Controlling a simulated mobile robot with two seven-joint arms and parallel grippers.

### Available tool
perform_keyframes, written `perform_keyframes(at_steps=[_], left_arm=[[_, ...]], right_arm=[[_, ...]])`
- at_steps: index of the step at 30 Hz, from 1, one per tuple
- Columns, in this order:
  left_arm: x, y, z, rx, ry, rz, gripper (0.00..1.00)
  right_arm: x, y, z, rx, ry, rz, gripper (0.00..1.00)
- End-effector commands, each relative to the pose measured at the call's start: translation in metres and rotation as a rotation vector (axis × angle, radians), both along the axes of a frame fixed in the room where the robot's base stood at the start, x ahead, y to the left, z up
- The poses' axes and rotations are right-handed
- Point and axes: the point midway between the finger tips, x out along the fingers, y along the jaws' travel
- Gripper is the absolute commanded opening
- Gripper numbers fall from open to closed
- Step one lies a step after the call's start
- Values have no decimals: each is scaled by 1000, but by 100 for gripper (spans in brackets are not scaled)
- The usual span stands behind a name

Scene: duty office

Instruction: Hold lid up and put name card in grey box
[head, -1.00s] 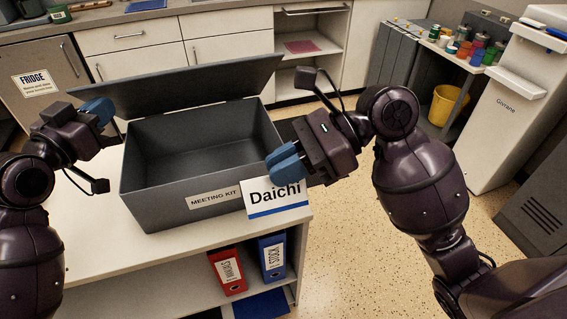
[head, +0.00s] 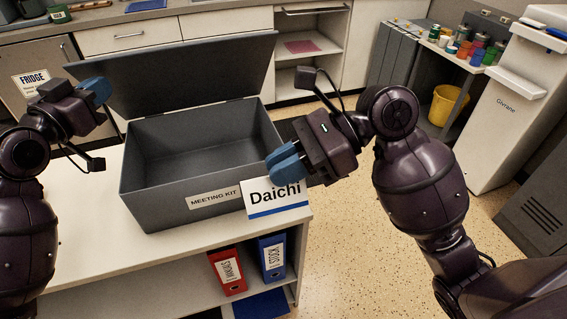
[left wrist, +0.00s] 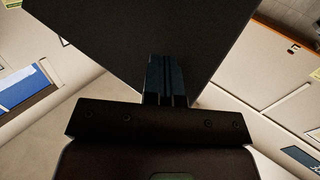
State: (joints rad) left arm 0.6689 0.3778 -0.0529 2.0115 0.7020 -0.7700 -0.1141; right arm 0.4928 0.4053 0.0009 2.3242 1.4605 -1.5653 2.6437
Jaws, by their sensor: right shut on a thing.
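The grey box (head: 165,211), labelled MEETING KIT, stands on the white cabinet top, and its inside looks empty. Its dark grey lid (head: 185,72) is raised at the back, leaning up. My left gripper (head: 100,91) is at the lid's left edge, its blue fingers together against the near face; the left wrist view shows the fingers (left wrist: 166,80) over the lid (left wrist: 140,30). Exact contact is hard to tell. My right gripper (head: 284,163) is shut on the white name card (head: 277,197) reading Daichi, held in front of the box's right front corner.
A red binder (head: 228,272) and a blue binder (head: 272,258) stand on the shelf below. A counter with drawers (head: 225,35) is behind the box. A yellow bucket (head: 444,106) and a white cabinet (head: 500,120) are at the right. The floor between is clear.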

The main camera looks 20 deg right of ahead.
Motion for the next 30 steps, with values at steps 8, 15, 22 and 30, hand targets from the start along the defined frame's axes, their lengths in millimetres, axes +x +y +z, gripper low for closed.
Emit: perform_keyframes(at_steps=[8,15,22,30], left_arm=[[5,0,3,0,-1,0,0],[16,0,10,1,-1,0,0],[27,0,17,2,-1,1,0],[34,0,21,-1,-1,0,0]], right_arm=[[0,0,0,0,0,0,0],[0,0,0,0,0,0,0],[0,0,0,0,0,0,0],[0,0,0,0,0,0,0]])
